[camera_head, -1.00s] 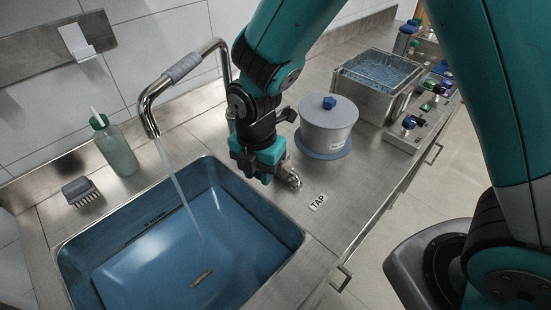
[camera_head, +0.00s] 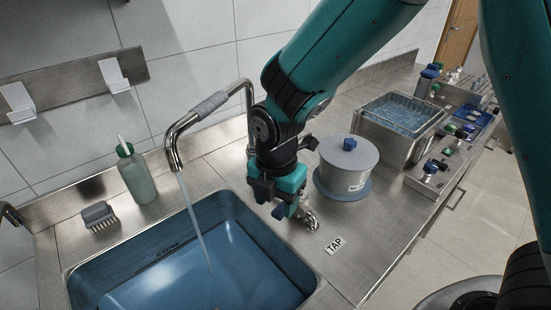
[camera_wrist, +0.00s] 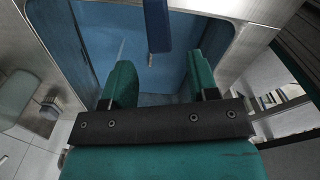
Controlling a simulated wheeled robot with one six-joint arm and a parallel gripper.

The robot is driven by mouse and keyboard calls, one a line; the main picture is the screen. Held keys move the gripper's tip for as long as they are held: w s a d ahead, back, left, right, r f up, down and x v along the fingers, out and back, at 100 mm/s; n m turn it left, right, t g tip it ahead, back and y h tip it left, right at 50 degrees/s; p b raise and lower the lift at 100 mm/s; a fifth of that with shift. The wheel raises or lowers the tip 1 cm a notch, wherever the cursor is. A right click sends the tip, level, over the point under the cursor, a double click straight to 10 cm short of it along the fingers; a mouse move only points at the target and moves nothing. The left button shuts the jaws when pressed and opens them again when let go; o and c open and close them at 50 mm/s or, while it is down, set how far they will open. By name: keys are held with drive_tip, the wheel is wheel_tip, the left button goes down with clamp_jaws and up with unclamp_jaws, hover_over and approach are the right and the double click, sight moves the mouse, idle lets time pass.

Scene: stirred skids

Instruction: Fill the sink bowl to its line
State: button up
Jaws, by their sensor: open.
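The blue sink bowl (camera_head: 255,235) is set in the steel counter. Water (camera_head: 195,285) lies in it, its surface seemingly below the dark line mark (camera_head: 168,255) on the back wall. The curved spout (camera_head: 172,150) pours a thin stream (camera_head: 194,225). The metal tap fitting (camera_head: 308,218) is on the counter right of the bowl, by the TAP label (camera_head: 334,245). My gripper (camera_head: 284,207) is open at the tap. In the wrist view a blue lever (camera_wrist: 157,25) shows between and beyond my open fingers (camera_wrist: 160,78); contact cannot be told.
A lidded grey pot (camera_head: 348,165) stands right of my gripper. A water bath with a basket (camera_head: 397,125) and a valve panel (camera_head: 440,170) are farther right. A soap bottle (camera_head: 137,175) and a brush (camera_head: 99,215) stand left of the spout.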

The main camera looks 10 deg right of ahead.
wheel_tip(320, 180, up, 14)
drive_tip(key=shift+r+b, duration=0.25)
drive_tip(key=shift+b, duration=0.15)
idle(7.0)
